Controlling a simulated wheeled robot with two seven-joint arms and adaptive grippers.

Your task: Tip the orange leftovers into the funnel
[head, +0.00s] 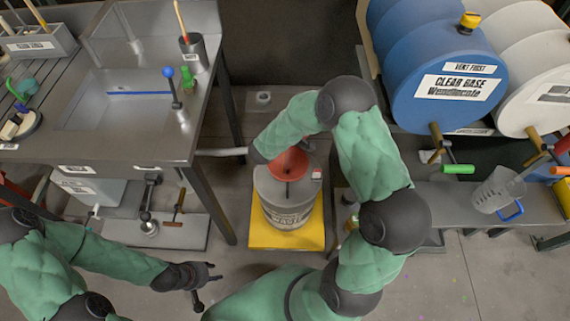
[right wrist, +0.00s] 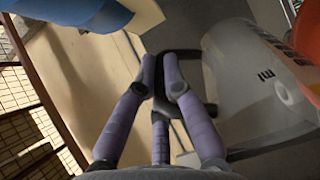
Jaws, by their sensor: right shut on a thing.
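The orange-red funnel (head: 288,165) sits on the grey waste drum (head: 290,205), which stands on a yellow base (head: 262,240). In the right wrist view my right gripper (right wrist: 160,85) is shut on the dark handle of a translucent jug (right wrist: 245,90). The jug looks tilted; I cannot make out any liquid in it. An orange surface shows beyond it at the upper right edge, perhaps the funnel. In the head view my right arm bends over to the drum's upper left, and its gripper and jug are hidden. My left gripper (head: 207,284) is open and empty, over the floor.
A steel sink counter (head: 130,145) stands at upper left. A blue clear-base barrel (head: 440,70) and a white barrel (head: 535,65) lie at upper right. Another clear jug (head: 497,190) with a blue handle stands on the bench (head: 440,205) below them. Floor is free at lower right.

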